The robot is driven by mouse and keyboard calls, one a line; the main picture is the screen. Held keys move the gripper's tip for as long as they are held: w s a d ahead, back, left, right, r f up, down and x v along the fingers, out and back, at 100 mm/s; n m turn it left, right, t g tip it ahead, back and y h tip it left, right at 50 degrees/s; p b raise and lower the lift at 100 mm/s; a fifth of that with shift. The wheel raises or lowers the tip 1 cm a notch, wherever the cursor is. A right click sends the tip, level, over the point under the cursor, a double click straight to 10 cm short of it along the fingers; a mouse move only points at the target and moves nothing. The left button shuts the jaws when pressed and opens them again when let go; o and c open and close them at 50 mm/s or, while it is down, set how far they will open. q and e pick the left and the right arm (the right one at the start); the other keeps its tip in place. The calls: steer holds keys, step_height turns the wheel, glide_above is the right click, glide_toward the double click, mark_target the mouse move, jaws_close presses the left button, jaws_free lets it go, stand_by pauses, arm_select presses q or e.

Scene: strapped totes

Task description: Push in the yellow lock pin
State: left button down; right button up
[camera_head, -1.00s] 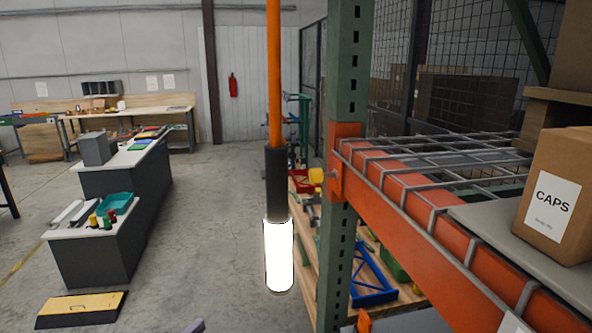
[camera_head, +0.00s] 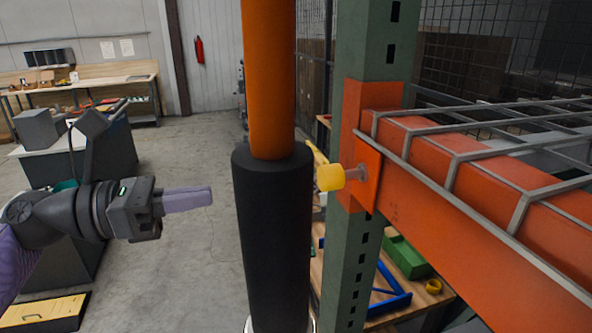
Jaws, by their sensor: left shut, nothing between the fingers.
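The yellow lock pin (camera_head: 330,177) sticks out to the left from the orange bracket (camera_head: 365,180) at the end of the shelf beam. A length of its metal shank shows between the yellow head and the bracket. My left gripper (camera_head: 210,195) is shut and empty at the left, its fingers pointing right at about the pin's height in the picture. My right gripper is not in view.
The green rack upright (camera_head: 350,270) stands behind the bracket. The orange beam (camera_head: 480,230) with wire decking runs right.

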mark_target(321, 178)
arm_select(q)
steer(key=p+x, duration=0.6)
steer(key=x, duration=0.6)
steer(key=shift+d+r+p, duration=0.15)
steer(key=shift+d+p, duration=0.15)
steer(key=shift+d, duration=0.3)
steer(key=shift+w, duration=0.1)
steer(key=x, duration=0.3)
steer(key=shift+d, duration=0.2)
